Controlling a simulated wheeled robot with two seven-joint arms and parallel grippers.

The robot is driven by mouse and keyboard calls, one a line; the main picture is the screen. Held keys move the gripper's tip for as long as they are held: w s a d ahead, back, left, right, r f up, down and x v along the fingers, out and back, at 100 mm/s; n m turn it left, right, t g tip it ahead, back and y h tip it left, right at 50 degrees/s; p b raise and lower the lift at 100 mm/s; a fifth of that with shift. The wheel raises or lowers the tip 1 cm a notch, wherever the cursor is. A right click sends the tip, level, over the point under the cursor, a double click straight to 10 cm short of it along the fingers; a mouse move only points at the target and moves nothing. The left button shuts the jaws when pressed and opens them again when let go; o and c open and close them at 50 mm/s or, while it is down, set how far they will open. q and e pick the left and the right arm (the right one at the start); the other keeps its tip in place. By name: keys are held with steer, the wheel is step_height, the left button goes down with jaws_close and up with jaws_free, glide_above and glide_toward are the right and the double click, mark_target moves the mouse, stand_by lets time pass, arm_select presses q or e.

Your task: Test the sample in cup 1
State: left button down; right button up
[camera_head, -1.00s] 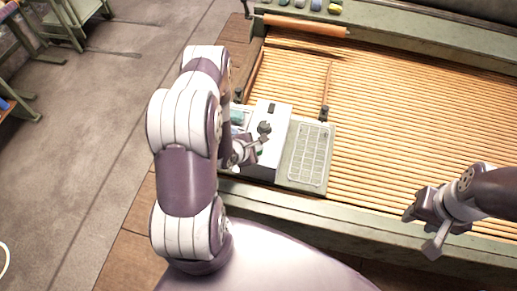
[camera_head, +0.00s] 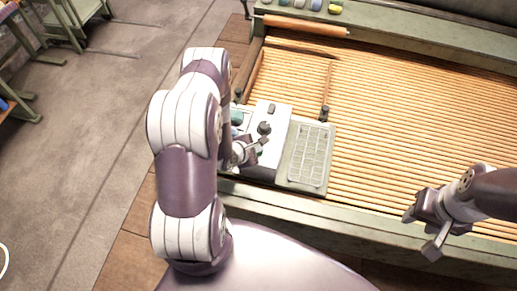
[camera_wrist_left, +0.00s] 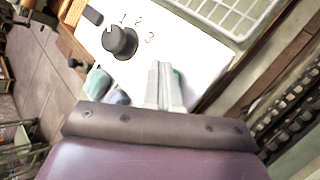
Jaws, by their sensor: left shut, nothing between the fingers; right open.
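A white tester box (camera_head: 280,128) with a black knob (camera_head: 264,127) and a small dark window (camera_head: 271,108) stands on the slatted bed. In the left wrist view the knob (camera_wrist_left: 120,41) has the numbers 1, 2 and 3 beside it. My left gripper (camera_head: 262,143) is shut and empty, its tips at the box's top face near the knob. In the left wrist view the shut fingers (camera_wrist_left: 163,70) partly cover a small green spot (camera_wrist_left: 177,73). Teal and pale rounded things (camera_wrist_left: 97,82) sit beside the box; I cannot tell which is cup 1. My right gripper (camera_head: 422,232) is open and empty.
A pale grid-topped tray (camera_head: 307,155) adjoins the box on the right. A green frame rail (camera_head: 365,219) runs along the front of the bed. An orange roller (camera_head: 300,25) lies at the back. The slats between the tray and my right gripper are clear.

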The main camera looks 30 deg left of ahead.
arm_select(q)
steer(key=shift+r+p, duration=0.7)
steer(key=shift+r, duration=0.15)
step_height(320, 180, up, 5)
steer(key=p, duration=0.4)
stand_by(0.5)
